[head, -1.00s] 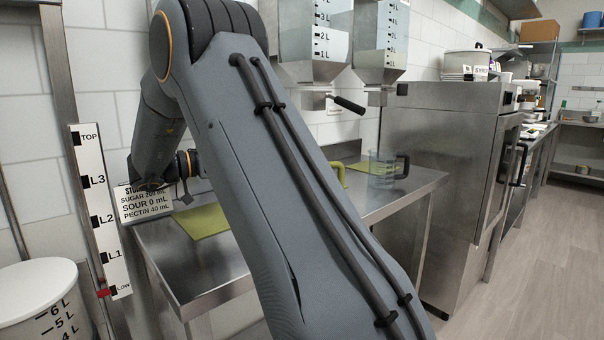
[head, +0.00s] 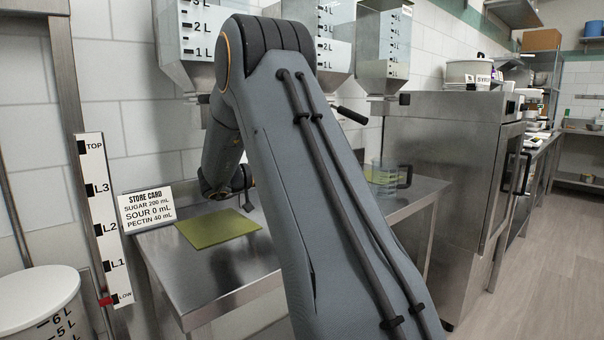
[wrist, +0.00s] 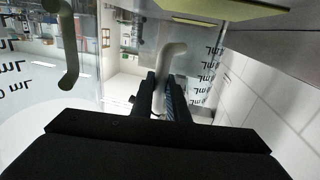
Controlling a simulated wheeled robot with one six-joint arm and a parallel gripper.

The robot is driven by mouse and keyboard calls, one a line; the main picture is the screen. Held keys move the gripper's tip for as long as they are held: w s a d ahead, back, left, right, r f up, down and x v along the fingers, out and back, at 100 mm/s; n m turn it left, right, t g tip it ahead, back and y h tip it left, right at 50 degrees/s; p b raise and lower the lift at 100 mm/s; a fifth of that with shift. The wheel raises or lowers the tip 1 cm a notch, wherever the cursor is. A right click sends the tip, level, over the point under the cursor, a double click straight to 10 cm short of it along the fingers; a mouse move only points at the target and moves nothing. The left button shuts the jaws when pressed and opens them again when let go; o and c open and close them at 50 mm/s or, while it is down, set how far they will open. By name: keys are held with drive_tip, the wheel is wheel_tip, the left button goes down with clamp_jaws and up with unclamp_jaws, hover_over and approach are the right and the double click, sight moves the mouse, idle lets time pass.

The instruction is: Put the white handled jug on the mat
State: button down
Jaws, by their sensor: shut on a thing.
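My gripper (wrist: 164,92) is shut on the pale handle (wrist: 172,58) of a clear jug (wrist: 203,72) with mL marks, seen in the wrist view. In the head view my arm hides the gripper and this jug. An olive-green mat (head: 212,229) lies bare on the left part of the steel table. A green mat edge (wrist: 222,8) shows at the top of the wrist view; I cannot tell how far below the jug it is.
A clear jug with a black handle (head: 390,176) stands on the table's right part. A clear vessel with an olive handle (wrist: 68,45) is at left in the wrist view. Hoppers (head: 383,45) hang above the table.

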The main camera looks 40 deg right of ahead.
drive_tip(key=shift+f, duration=0.6)
drive_tip(key=shift+s+f, duration=0.1)
drive_tip(key=shift+f, duration=0.5)
drive_tip(key=c, duration=1.7)
unclamp_jaws()
drive_tip(key=shift+f, duration=0.2)
drive_tip(key=shift+r, duration=0.6)
drive_tip(key=a, duration=0.4)
drive_tip(key=w+a, duration=0.1)
drive_tip(key=a, duration=0.7)
drive_tip(key=shift+w+r, duration=0.3)
drive_tip(key=shift+w, duration=0.05)
